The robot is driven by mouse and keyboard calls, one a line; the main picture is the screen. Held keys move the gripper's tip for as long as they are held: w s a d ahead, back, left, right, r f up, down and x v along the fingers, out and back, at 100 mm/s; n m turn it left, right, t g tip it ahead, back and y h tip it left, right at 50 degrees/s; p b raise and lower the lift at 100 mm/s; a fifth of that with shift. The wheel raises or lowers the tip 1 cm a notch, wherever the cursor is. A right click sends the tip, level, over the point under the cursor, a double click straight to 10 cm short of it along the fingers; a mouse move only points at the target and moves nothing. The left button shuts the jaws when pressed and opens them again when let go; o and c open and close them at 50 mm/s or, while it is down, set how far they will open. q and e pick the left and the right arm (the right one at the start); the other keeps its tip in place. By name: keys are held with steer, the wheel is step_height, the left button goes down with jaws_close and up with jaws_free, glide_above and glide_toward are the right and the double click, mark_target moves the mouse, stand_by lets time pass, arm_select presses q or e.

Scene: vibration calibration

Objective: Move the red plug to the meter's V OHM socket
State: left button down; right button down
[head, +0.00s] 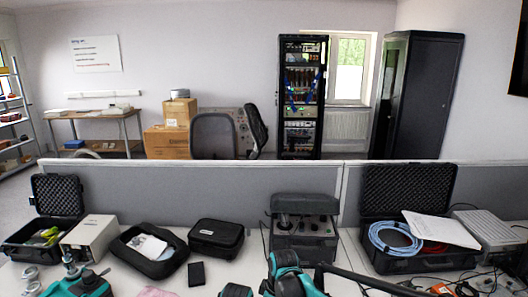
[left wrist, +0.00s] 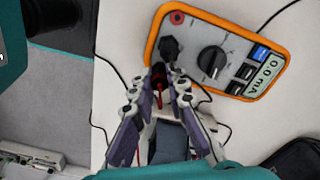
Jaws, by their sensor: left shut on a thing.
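The meter (left wrist: 228,22), orange-rimmed with a grey face, a dial and a lit display, lies on the pale bench in the left wrist view. A red-ringed socket (left wrist: 177,18) shows near its top left corner. A black plug (left wrist: 170,48) stands at the meter's lower left edge. My left gripper (left wrist: 169,76) is just below this edge, its fingers close together. It is shut on the red plug (left wrist: 186,89), which is mostly hidden between the fingers. Whether the plug touches the meter cannot be told. My right gripper is not in view.
Dark leads run across the bench beside the meter. A black case (left wrist: 296,160) lies at lower right. In the head view, open foam-lined cases, a black pouch (head: 216,238) and a black instrument (head: 304,240) stand before a grey partition (head: 200,185).

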arm_select(q)
steer(key=shift+f+b, duration=0.45)
stand_by(1.3)
steer(key=c, duration=1.4)
jaws_free()
steer(key=shift+r, duration=0.15)
steer(key=shift+r+p, duration=2)
steer(key=shift+r, duration=0.45)
